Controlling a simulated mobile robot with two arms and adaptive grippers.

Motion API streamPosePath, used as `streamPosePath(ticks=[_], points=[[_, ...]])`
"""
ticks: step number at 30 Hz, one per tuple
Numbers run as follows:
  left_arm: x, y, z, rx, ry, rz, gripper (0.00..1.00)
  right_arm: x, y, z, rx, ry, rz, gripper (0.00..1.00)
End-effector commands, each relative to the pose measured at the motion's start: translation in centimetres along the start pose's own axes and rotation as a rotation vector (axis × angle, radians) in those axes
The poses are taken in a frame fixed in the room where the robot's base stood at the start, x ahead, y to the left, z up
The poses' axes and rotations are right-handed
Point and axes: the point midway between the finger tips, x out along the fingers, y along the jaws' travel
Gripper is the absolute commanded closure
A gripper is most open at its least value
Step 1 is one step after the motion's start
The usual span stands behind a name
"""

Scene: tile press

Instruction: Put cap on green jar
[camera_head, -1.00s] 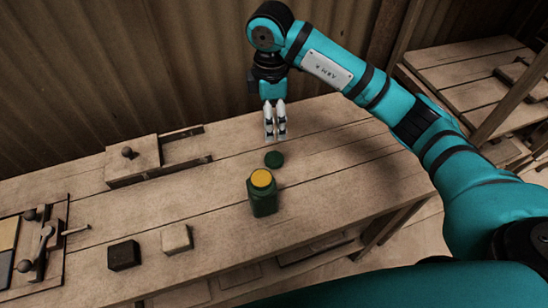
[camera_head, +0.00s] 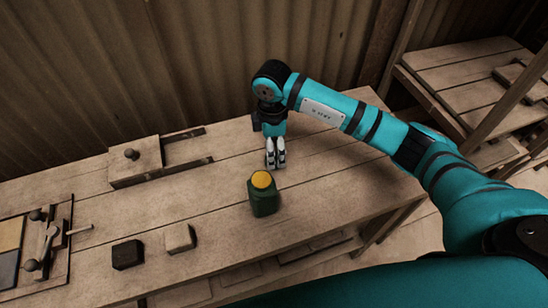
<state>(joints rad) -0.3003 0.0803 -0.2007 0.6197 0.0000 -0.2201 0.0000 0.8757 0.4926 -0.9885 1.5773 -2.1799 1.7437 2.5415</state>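The green jar (camera_head: 263,199) stands upright on the wooden bench, and its top shows yellow (camera_head: 262,179). My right gripper (camera_head: 275,165) points down just behind the jar, with its fingertips at bench height, apart from the jar. The dark green cap is not visible now; the fingers cover the spot where it lay. I cannot tell whether the fingers are closed on it. My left gripper is not in view.
A wooden slide box with a knob (camera_head: 135,160) sits at the back left. A black block (camera_head: 127,254) and a pale block (camera_head: 180,238) lie front left. A press fixture (camera_head: 45,245) stands at the far left. The bench right of the jar is clear.

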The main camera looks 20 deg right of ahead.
Motion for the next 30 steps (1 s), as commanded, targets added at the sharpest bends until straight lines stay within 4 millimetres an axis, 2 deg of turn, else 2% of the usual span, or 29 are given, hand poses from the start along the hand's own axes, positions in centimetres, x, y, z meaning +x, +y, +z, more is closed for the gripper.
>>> streamPosePath(ticks=[3,7,19,28,30], points=[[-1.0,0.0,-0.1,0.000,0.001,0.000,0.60,1.7,-0.5,0.3,0.001,-0.003,-0.005,0.24],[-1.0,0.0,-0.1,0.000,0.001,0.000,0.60,3.3,-0.3,0.2,0.001,-0.001,-0.002,0.24],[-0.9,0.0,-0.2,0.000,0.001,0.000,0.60,3.8,-0.3,0.2,0.000,-0.001,-0.001,0.24],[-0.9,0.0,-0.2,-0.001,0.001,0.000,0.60,3.8,-0.3,0.2,0.000,-0.001,-0.001,0.62],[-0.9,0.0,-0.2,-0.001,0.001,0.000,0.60,3.8,-0.3,0.2,0.000,-0.001,-0.001,0.62]])
